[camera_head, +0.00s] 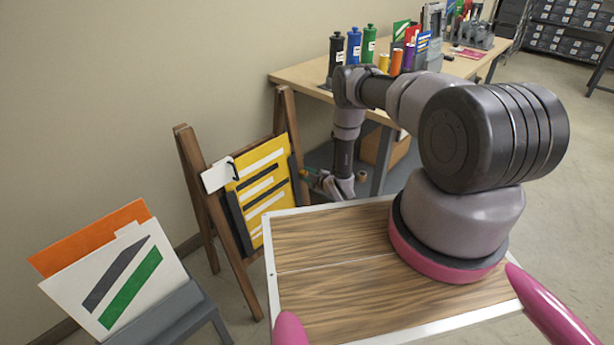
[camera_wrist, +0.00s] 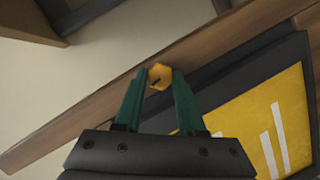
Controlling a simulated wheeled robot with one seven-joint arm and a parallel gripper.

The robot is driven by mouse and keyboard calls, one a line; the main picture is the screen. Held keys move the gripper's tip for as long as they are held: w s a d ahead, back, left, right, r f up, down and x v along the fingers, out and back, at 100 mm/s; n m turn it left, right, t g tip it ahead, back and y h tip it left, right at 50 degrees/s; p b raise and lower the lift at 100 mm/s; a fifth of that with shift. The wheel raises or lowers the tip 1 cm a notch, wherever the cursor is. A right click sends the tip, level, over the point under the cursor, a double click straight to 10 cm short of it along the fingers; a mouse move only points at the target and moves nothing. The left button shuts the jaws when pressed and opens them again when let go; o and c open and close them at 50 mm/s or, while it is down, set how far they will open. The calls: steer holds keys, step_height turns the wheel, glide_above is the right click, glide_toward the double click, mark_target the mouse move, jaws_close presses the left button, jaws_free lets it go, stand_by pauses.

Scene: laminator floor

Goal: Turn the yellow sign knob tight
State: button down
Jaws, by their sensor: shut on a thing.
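The yellow knob (camera_wrist: 159,76) shows in the wrist view in front of the wooden leg of the sign stand. It has a small dark mark on its face. My gripper (camera_wrist: 158,82) has its green fingers on both sides of the knob, shut on it at the fingertips. In the head view my gripper (camera_head: 312,177) is at the right edge of the yellow sign (camera_head: 268,185), and the knob is too small or hidden to make out there. The yellow sign has white and dark bars and stands on a wooden A-frame (camera_head: 196,185). It also shows in the wrist view (camera_wrist: 262,115).
A white tag (camera_head: 217,175) hangs by a dark clip at the sign's top left. A rack with orange and white boards (camera_head: 118,280) stands at the lower left. A workbench (camera_head: 310,75) with bottles (camera_head: 353,45) and coloured rolls is behind my arm.

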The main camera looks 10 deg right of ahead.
steer(key=shift+d+m, duration=0.1)
steer(key=shift+m, duration=0.7)
steer(key=shift+g+y, duration=0.3)
steer(key=c, duration=0.5)
jaws_free()
steer(key=v, duration=1)
steer(key=shift+s+r, duration=0.2)
steer(key=shift+s, duration=0.15)
steer(key=shift+d, duration=0.1)
